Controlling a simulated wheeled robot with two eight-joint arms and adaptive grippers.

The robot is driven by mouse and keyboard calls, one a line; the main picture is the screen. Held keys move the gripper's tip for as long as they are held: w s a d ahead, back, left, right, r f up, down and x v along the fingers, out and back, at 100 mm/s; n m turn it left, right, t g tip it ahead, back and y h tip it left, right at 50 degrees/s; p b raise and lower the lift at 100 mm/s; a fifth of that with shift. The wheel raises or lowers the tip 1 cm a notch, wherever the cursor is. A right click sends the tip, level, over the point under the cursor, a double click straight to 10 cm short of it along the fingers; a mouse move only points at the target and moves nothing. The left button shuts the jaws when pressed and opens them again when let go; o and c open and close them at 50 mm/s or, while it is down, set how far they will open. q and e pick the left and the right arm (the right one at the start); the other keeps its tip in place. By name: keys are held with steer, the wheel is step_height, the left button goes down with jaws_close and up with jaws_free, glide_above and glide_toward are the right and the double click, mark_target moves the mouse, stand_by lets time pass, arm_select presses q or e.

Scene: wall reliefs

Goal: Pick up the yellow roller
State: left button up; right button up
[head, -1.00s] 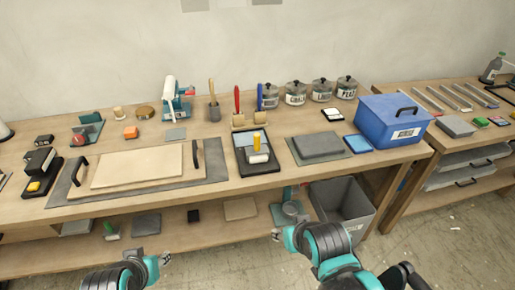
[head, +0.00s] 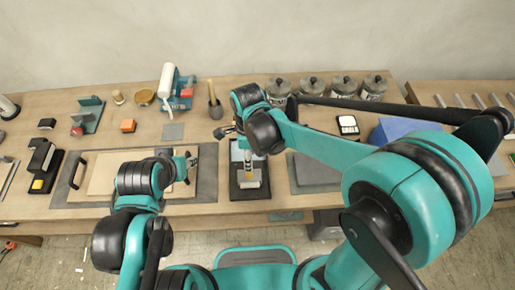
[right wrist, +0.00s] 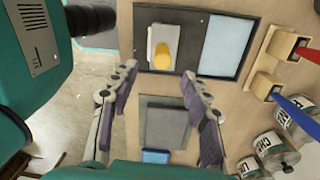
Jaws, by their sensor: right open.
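The yellow roller (head: 255,176) lies in a dark tray (head: 235,190) near the bench's front edge. In the right wrist view its yellow handle (right wrist: 162,54) and pale head lie in the dark part of the tray, beside a light blue section. My right gripper (head: 228,131) is just behind and left of the roller in the head view. In the right wrist view it is open (right wrist: 158,73), its fingers apart and empty, with the roller beyond the tips. My left gripper (head: 191,165) hovers over the wooden board; its jaw opening is unclear.
The wooden board (head: 98,182) with side handles lies left of the tray. A grey slab (head: 312,172) lies to its right. Red and blue handled tools (right wrist: 285,48) stand close by, with labelled jars (head: 342,88) at the back. A blue box (head: 405,128) is partly hidden by my right arm.

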steer(key=shift+a+f, duration=0.1)
steer(key=shift+f, duration=0.25)
step_height(320, 180, down, 7)
steer(key=shift+a+b, duration=0.1)
steer(key=shift+b, duration=1.05)
steer(key=shift+s, duration=0.1)
jaws_close()
